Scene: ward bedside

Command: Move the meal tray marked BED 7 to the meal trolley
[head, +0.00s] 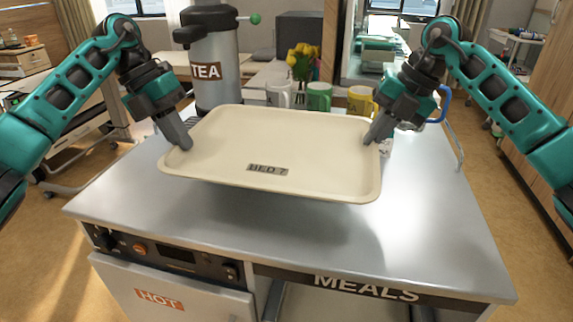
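The cream meal tray (225,150) with a dark BED 7 label (267,170) is empty and roughly level. It is over the steel top of the meal trolley (420,235), which is marked MEALS and HOT on its front. A shadow lies on the steel below the tray's front edge, so the tray looks held a little above the top. My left gripper (181,142) is shut on the tray's left rim. My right gripper (374,138) is shut on its right rim. The fingertips are partly hidden at the rims.
A TEA urn (213,60) stands behind the tray at the left. A white mug (278,93), a green mug (319,96) and a yellow mug (361,100) stand along the back. Yellow flowers (302,58) are beyond. The trolley's front and right are clear.

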